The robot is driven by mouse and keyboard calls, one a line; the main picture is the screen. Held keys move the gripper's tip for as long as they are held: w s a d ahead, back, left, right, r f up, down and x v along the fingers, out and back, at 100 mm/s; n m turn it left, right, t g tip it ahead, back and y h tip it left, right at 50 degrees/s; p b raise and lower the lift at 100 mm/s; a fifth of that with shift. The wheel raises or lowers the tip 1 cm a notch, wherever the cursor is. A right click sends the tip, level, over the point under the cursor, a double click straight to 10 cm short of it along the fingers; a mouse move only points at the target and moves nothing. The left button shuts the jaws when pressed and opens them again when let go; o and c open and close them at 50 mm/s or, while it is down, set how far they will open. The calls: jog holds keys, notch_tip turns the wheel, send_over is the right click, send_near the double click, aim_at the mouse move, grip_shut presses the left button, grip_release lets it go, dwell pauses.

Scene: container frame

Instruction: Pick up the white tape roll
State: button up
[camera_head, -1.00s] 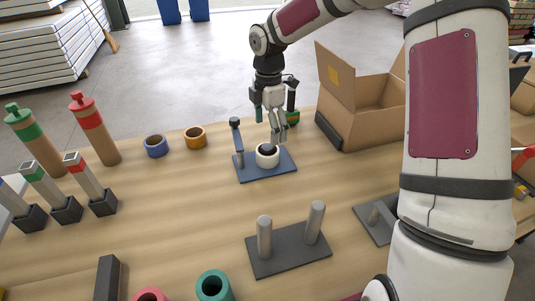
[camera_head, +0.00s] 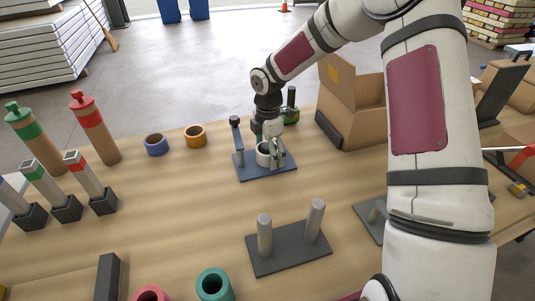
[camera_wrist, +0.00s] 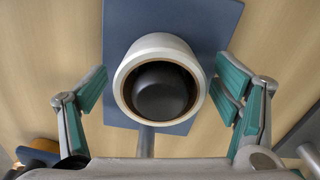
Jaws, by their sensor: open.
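The white tape roll (camera_head: 262,154) sits on a blue base plate (camera_head: 249,174) that has two posts. In the wrist view the roll (camera_wrist: 122,84) stands around a dark round post top (camera_wrist: 160,92). My gripper (camera_head: 275,158) is at the roll, reaching down from above and behind. In the wrist view my gripper (camera_wrist: 160,95) is open, with one green-padded finger on each side of the roll. Gaps show between the pads and the roll, so they appear not to touch it. The roll's lower part is partly hidden by my fingers in the head view.
A second post (camera_head: 237,140) rises left of the roll. Blue (camera_head: 156,145) and orange (camera_head: 195,136) rolls lie to the left. A grey two-post stand (camera_head: 288,250) is in front. An open cardboard box (camera_head: 358,110) stands to the right. Wooden tabletop is free between them.

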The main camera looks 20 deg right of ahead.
jog(key=shift+c, duration=0.4)
jog(key=c, duration=1.1)
jog(key=shift+c, duration=0.2)
